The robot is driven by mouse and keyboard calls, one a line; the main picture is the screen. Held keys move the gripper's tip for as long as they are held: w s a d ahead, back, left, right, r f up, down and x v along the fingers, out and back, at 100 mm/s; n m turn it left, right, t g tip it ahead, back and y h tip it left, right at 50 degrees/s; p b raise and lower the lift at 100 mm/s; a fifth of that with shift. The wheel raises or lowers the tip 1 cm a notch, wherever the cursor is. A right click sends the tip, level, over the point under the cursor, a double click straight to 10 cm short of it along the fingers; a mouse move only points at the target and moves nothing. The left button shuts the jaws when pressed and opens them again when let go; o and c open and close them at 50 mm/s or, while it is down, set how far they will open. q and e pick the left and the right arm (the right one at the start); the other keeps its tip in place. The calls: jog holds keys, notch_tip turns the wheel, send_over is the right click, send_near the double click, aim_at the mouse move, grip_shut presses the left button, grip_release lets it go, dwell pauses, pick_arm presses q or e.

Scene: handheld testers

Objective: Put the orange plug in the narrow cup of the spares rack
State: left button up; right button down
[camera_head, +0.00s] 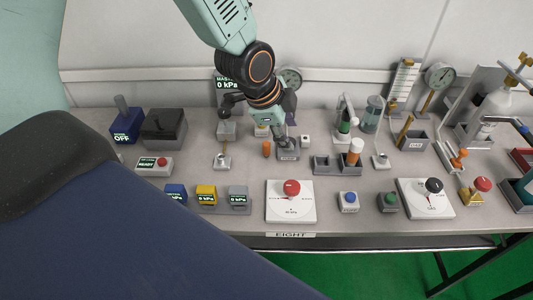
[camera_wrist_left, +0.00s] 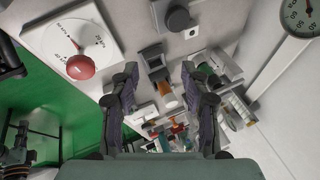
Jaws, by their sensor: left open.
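A grey rack (camera_head: 322,165) stands to the right, with a wide open cup and a narrower cup. A cylinder with an orange body and pale top (camera_head: 355,148) stands at the narrower cup. My left gripper (camera_head: 286,120) is open and appears empty, above the bench behind the grey block. In the left wrist view the rack (camera_wrist_left: 153,59) and the cylinder (camera_wrist_left: 166,88) show beyond the open fingers (camera_wrist_left: 158,75). My right gripper is out of view.
A red-knob dial (camera_head: 291,204) lies in front. Blue, yellow and grey boxes (camera_head: 206,194) stand front left. Clear bench lies between the plug and red-knob dial.

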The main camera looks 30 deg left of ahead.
pick_arm(q)
jog(key=s+f+m, duration=0.1)
jog(key=m, duration=0.4)
jog(key=m+y+b, duration=0.2)
jog(key=m+y, duration=0.1)
jog(key=m, duration=1.1)
send_near(266, 144)
jog(key=f, duration=0.1)
jog(key=shift+n+g, duration=0.3)
jog(key=shift+g, duration=0.1)
jog(key=b+x, duration=0.1)
jog(key=x, duration=0.3)
jog(key=w+b+x, duration=0.1)
jog(key=b+x, duration=0.1)
jog(key=x, duration=0.2)
jog(key=shift+w, duration=0.1)
jog(key=shift+r, duration=0.1)
jog(key=shift+c, duration=0.7)
grip_shut()
